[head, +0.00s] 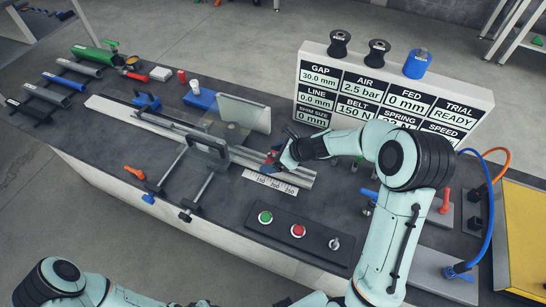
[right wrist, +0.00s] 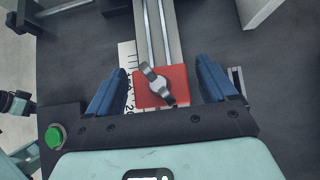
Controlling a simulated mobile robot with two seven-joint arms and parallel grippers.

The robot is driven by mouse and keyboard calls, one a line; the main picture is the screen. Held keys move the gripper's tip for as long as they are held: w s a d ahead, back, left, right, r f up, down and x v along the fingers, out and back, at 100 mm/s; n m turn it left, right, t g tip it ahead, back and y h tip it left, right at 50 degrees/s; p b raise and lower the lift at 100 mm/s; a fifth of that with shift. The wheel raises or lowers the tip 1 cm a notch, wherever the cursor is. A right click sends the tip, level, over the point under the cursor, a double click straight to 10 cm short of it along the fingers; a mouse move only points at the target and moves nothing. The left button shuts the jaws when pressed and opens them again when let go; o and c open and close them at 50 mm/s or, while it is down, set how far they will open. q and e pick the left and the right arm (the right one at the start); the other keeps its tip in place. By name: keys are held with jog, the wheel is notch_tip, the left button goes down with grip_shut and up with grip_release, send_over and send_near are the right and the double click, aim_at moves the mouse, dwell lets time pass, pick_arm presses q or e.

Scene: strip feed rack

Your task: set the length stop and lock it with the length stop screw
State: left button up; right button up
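The length stop is a red block (right wrist: 180,96), seen in the right wrist view on a rail with two bright rods. Its length stop screw (right wrist: 156,84), a grey wing screw, sits on top, turned slantwise. In the head view the red stop (head: 268,166) is partly covered by my right gripper, beside the white scale (head: 270,182). My right gripper (right wrist: 162,72) has its blue fingers on either side of the stop, with a narrow gap showing at each side. It looks open around the block. My left gripper is not seen; only parts of the left arm show at the bottom.
A button panel (head: 283,232) with green and red buttons and a switch lies in front of the rail. A dark clamp frame (head: 208,150) stands over the rail to the left. The display board (head: 395,95) rises behind. A yellow panel (head: 525,240) stands at right.

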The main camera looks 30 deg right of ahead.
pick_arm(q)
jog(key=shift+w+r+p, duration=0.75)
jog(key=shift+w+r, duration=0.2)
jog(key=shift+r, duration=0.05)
pick_arm(e)
jog(key=v, duration=1.3)
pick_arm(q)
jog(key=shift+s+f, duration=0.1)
pick_arm(e)
jog(key=shift+s+d+r, duration=0.1)
pick_arm(q)
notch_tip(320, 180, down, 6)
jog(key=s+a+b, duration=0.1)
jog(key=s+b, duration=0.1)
jog(key=b, duration=0.3)
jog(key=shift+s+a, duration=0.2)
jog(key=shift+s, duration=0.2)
pick_arm(e)
jog(key=x, duration=1.3)
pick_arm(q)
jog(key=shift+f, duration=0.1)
